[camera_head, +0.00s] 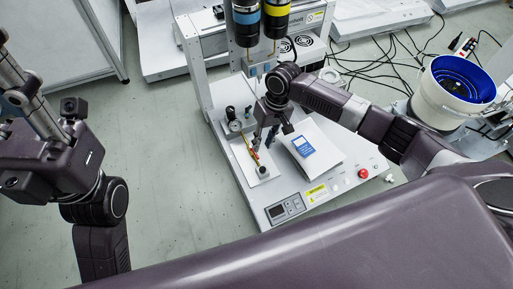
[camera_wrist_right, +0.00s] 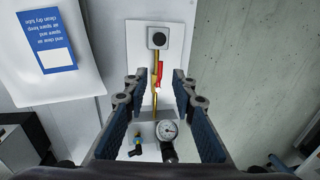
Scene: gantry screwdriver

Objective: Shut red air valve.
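The red air valve handle (camera_wrist_right: 159,72) lies alongside a thin yellow pipe (camera_wrist_right: 154,98) in the right wrist view, roughly parallel to it. In the head view the red handle (camera_head: 256,156) is small, on the white plate at the left of the machine. My right gripper (camera_wrist_right: 157,80) is open, with one blue-padded finger on each side of the handle and visible gaps between. In the head view my right gripper (camera_head: 266,135) is above the plate and partly covers the pipe area.
A pressure gauge (camera_wrist_right: 168,130) sits at the near end of the pipe; a black knob (camera_wrist_right: 157,39) sits at the far end. A white sheet with a blue label (camera_head: 303,146) lies right of the gripper. Two screwdriver units (camera_head: 246,22) hang above. A red button (camera_head: 363,173) is at the right.

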